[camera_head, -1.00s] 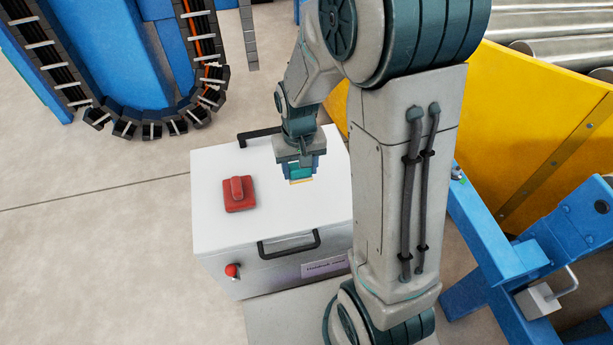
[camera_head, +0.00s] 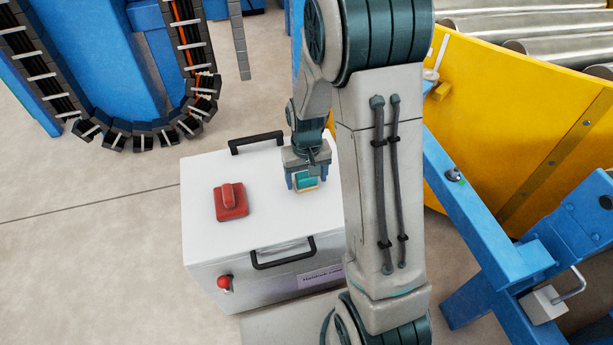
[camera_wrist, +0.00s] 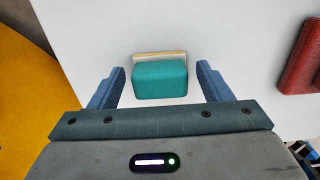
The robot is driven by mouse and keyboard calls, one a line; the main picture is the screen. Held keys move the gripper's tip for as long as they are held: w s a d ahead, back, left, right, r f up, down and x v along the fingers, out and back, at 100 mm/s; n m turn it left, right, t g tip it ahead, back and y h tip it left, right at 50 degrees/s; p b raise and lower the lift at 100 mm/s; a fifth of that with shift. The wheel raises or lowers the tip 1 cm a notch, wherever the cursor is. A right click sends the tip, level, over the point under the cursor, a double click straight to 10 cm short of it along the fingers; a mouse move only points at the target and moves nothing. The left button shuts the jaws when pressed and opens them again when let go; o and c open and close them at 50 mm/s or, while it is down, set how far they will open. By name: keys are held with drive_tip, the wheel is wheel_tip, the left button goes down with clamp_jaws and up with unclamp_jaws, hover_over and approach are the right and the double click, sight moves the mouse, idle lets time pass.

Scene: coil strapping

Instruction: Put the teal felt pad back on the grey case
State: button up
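The teal felt pad (camera_wrist: 160,82) is a small block with a tan strip along one edge. It lies between the two blue fingers of my gripper (camera_wrist: 160,78), with a visible gap on each side in the wrist view. My gripper is open around it, pointing down at the right part of the case top. The pad also shows between the fingers in the head view (camera_head: 306,181). The grey case (camera_head: 260,205) has a pale top. Whether the pad's underside touches the case is hard to tell.
A red block (camera_head: 231,202) with a raised grip sits on the case top, left of my gripper. Black handles stand at the case's back (camera_head: 257,143) and front (camera_head: 284,253). A yellow panel (camera_head: 520,120) and blue frame (camera_head: 480,205) stand to the right.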

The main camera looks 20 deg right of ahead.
sight(306, 177)
wheel_tip(306, 177, up, 12)
drive_tip(key=p, duration=0.4)
drive_tip(key=s+r, duration=0.4)
drive_tip(key=s, duration=0.4)
drive_tip(key=s+r+t, duration=0.1)
drive_tip(key=s+r, duration=0.2)
drive_tip(key=s, duration=0.5)
drive_tip(key=shift+r, duration=0.4)
drive_tip(key=shift+a, duration=0.15)
